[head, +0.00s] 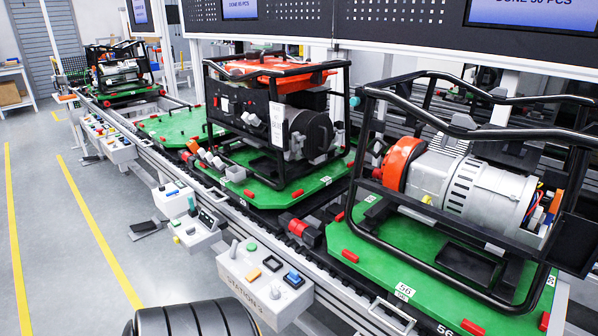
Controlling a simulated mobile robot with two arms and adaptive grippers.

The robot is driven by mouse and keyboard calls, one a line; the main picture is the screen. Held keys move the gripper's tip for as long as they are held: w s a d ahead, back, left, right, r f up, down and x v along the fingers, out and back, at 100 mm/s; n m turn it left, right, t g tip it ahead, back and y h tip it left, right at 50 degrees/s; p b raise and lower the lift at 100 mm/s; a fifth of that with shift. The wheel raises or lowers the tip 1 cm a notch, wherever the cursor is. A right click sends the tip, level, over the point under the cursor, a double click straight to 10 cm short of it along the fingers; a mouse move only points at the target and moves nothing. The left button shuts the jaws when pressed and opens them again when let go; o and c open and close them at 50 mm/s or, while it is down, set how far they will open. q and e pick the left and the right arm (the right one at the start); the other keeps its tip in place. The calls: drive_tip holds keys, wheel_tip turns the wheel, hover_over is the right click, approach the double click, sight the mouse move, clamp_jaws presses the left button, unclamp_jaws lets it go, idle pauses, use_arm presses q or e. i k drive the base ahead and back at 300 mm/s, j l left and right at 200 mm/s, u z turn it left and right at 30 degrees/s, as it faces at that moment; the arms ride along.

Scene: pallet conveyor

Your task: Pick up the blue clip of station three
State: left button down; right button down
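I cannot single out a blue clip of station three for certain. A small blue piece (293,278) sits on the front control box (258,300), whose label reads "STATION" and a last character like a 5. Another blue piece (171,193) lies on a white box farther left along the conveyor. A teal piece (354,102) shows near the frame of the front generator, and a slim teal piece (192,203) stands on the second box (197,234).
A conveyor (228,208) runs from far left to front right. Green pallets (395,285) on it carry generators in black frames (470,190). An empty-looking green pallet (172,125) lies farther back. Screens hang above. The grey floor (45,230) with yellow lines is free at left.

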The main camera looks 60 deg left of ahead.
sight(293, 278)
drive_tip(key=u, duration=1.7)
